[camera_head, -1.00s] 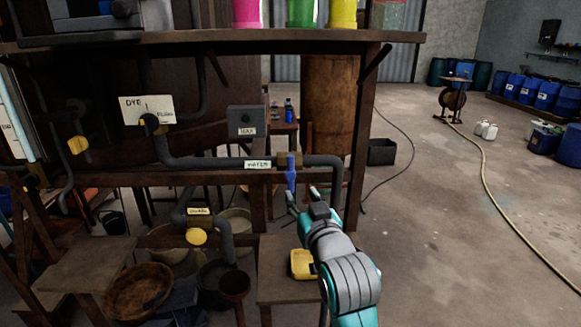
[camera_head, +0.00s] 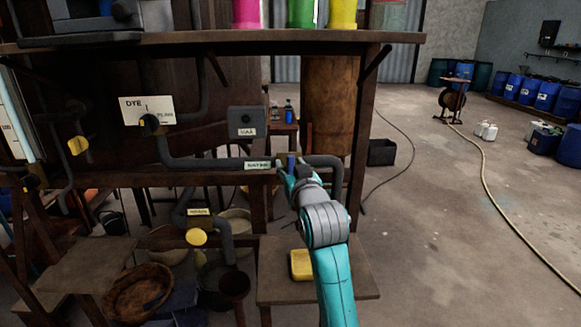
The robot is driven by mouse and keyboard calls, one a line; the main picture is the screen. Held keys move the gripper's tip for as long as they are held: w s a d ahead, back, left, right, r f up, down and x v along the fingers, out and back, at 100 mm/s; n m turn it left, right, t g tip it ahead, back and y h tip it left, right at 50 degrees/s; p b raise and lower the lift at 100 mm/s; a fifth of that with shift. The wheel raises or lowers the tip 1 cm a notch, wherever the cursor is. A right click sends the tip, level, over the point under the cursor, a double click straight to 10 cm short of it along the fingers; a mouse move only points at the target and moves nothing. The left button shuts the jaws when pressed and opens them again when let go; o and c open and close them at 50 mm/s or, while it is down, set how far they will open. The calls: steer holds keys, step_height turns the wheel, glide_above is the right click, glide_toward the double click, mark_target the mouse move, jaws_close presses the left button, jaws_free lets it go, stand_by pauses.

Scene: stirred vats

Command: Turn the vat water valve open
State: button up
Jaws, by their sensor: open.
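The water valve (camera_head: 291,160) is on the grey horizontal pipe, just right of a small pale label (camera_head: 257,165). Only the top of its blue part shows; my gripper and arm hide the handle below. My gripper (camera_head: 289,171) is open at the valve, its fingers seemingly on either side of the blue handle. I cannot tell whether they touch it.
A yellow valve knob (camera_head: 196,237) is on a lower pipe, and another yellow valve (camera_head: 78,145) is at the left. A yellow object (camera_head: 302,265) sits on a low wooden table (camera_head: 345,284) under my arm. A wooden shelf (camera_head: 220,42) overhangs the pipes.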

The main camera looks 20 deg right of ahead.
steer(key=shift+w, duration=0.25)
jaws_close()
steer(key=shift+n, duration=0.3)
steer(key=shift+w+a+f+n+g+h, duration=0.15)
steer(key=shift+a+f+n+g+h, duration=0.3)
steer(key=shift+n, duration=2.05)
steer(key=shift+w+a+f+n+g+h, duration=0.1)
steer(key=shift+a+f+n+g+h, duration=0.35)
steer(key=shift+n, duration=2.05)
steer(key=shift+w+a+f+n+g+h, duration=0.2)
steer(key=shift+f+n+g+h, duration=0.3)
steer(key=shift+n, duration=2)
steer(key=shift+r, duration=0.1)
